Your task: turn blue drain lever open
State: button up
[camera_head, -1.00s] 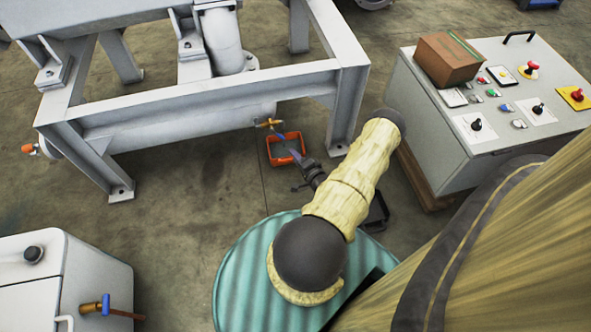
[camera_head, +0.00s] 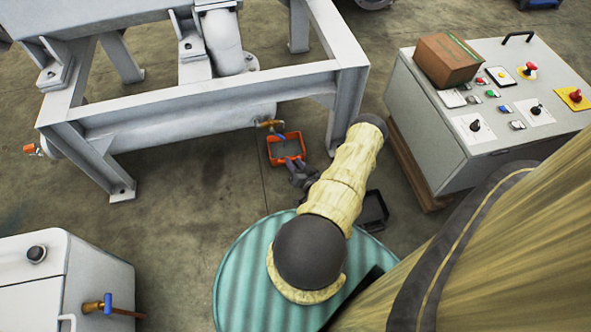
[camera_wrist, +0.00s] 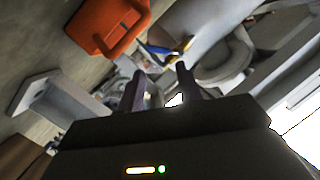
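The blue drain lever (camera_head: 279,136) sits on a brass valve (camera_head: 267,123) at the end of the grey pipe under the frame, above an orange bin (camera_head: 271,154). In the wrist view the blue lever (camera_wrist: 156,49) points left from the brass valve (camera_wrist: 181,47), just beyond my fingertips. My gripper (camera_head: 297,164) is near the bin's front edge in the head view, short of the lever. In the wrist view my gripper (camera_wrist: 161,72) has its two dark fingers apart with nothing between them. The lever appears apart from the fingers.
The grey steel frame (camera_head: 215,95) stands over the valve, with a leg (camera_head: 345,120) to the right. A control cabinet (camera_head: 430,140) is at right, a teal drum (camera_head: 240,270) below my arm. Another blue-handled valve (camera_head: 107,303) is on the white cabinet at lower left.

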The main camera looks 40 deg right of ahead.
jog(key=n, duration=0.3)
jog(key=s+a+n, duration=0.1)
jog(key=n, duration=0.2)
jog(key=n+h+p, duration=0.1)
jog(key=n, duration=0.3)
jog(key=shift+s+a+f, duration=0.3)
jog(key=shift+s+a, duration=0.05)
